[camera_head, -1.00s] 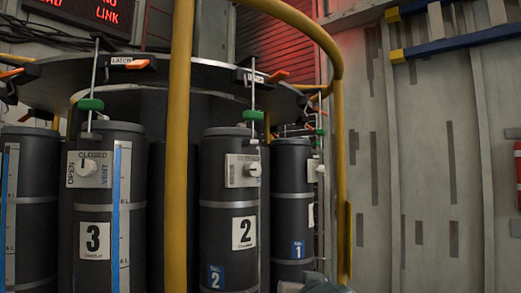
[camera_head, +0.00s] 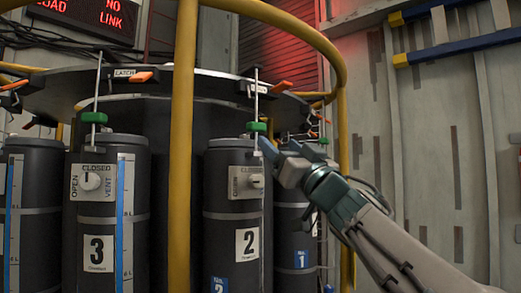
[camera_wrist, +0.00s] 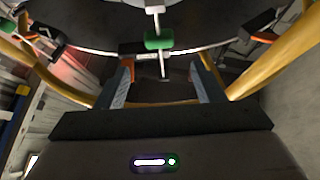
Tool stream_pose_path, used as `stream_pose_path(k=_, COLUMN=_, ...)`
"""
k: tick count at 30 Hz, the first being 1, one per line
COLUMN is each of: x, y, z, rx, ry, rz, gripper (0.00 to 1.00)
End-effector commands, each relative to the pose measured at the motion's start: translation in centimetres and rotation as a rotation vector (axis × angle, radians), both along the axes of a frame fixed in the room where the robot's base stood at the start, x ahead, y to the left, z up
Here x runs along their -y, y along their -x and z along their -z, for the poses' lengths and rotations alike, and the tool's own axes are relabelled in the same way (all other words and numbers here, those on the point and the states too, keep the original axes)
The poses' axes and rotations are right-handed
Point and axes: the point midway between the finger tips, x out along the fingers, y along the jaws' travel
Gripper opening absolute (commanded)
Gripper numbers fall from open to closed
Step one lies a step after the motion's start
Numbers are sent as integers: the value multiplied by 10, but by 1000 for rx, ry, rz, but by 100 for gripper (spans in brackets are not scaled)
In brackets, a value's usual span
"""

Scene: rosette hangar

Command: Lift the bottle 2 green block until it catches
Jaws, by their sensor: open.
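Bottle 2 (camera_head: 232,190) is a dark upright cylinder with a "2" label and a white valve plate. Its green block (camera_head: 256,127) sits on a thin vertical rod (camera_head: 256,92) just above the bottle's top. The block also shows in the wrist view (camera_wrist: 159,40), roughly in line with the gap between my fingers and beyond their tips. My gripper (camera_head: 270,147) is open and empty, reaching in from the right, close beside and slightly below the block. In the head view it hides part of bottle 1's top.
A dark ring with orange latch handles (camera_head: 281,86) runs above the bottles. A yellow rail (camera_head: 341,130) curves at the right, behind my arm.

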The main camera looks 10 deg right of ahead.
Motion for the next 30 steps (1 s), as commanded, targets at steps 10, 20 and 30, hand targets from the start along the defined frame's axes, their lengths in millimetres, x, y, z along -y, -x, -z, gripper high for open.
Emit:
stream_pose_path(k=10, x=-8, y=-23, z=-18, rx=0, ry=-1, rz=-1, gripper=62)
stream_pose_path(k=20, x=-16, y=-43, z=-33, rx=0, ry=-1, rz=-1, gripper=62)
stream_pose_path(k=30, x=-24, y=-64, z=-49, rx=0, ry=-1, rz=1, gripper=62)
